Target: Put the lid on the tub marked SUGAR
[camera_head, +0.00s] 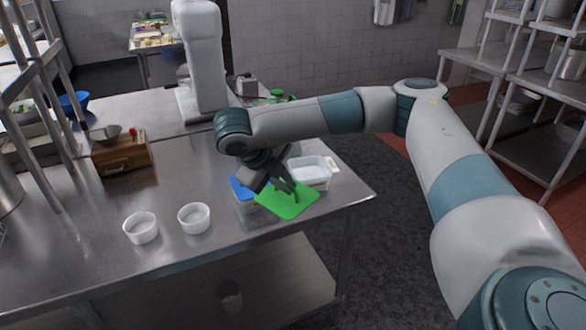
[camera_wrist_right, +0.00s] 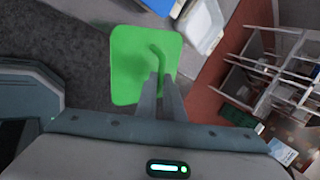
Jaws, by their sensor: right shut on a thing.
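My right gripper (camera_head: 284,186) is shut on the handle of a green lid (camera_head: 290,207). It holds the lid near the table's front right corner. In the right wrist view the fingers (camera_wrist_right: 159,80) close on the raised handle of the green lid (camera_wrist_right: 128,70). An open whitish tub (camera_head: 318,179) stands just behind and right of the lid. A small label (camera_head: 333,165) shows at its right side, too small to read. A blue-topped tub (camera_head: 239,190) stands to the left, partly hidden by the gripper and green lid. I cannot tell which tub is marked SUGAR. My left gripper is out of view.
Two white ramekins (camera_head: 194,218) (camera_head: 141,228) stand on the steel table (camera_head: 70,245) to the left. A wooden box (camera_head: 120,157) and a white stand-like machine (camera_head: 203,60) are farther back. The table's left front is clear. Racks (camera_head: 530,90) stand at the right.

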